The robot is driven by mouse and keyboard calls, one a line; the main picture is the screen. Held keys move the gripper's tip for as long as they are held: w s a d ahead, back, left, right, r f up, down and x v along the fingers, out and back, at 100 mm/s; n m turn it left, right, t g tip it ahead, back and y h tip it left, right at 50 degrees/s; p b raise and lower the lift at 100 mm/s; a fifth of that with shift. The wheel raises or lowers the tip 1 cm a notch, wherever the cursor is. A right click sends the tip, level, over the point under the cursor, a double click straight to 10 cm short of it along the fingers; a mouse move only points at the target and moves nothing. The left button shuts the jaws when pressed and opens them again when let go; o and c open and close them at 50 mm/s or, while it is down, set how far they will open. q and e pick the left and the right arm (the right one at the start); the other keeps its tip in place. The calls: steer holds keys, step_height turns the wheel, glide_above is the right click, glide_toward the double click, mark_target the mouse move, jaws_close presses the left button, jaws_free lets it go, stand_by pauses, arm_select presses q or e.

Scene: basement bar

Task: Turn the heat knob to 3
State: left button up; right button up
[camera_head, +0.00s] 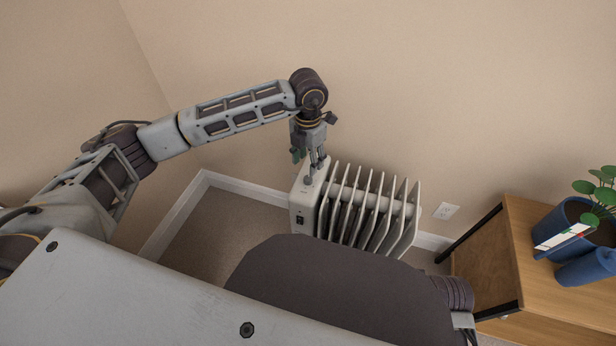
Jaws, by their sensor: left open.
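A white finned radiator heater (305,218) stands on the carpet against the back wall. Its control end faces left and toward me, with a dark switch (299,220) low on that face. My left gripper (311,178) points down at the top of the control end, its fingers at or just above the surface. It is open, with nothing seen held. The heat knob cannot be made out clearly; the fingers cover the spot at the top of the control end. My right gripper is not in view.
A wooden cabinet (490,250) with black legs stands at the right, bearing a blue plant pot (562,222) and a blue cylinder (588,268). Carpet left of the heater is clear. My own body covers the lower foreground.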

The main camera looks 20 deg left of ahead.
mark_target(308, 178)
arm_select(q)
step_height(308, 178, down, 7)
steer(key=shift+r+b, duration=0.2)
steer(key=shift+b, duration=0.5)
steer(key=shift+f, duration=0.55)
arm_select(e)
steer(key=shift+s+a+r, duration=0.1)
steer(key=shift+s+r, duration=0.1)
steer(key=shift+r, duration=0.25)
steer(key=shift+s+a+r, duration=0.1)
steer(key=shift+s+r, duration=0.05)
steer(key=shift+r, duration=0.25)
arm_select(q)
steer(key=c, duration=0.9)
jaws_close()
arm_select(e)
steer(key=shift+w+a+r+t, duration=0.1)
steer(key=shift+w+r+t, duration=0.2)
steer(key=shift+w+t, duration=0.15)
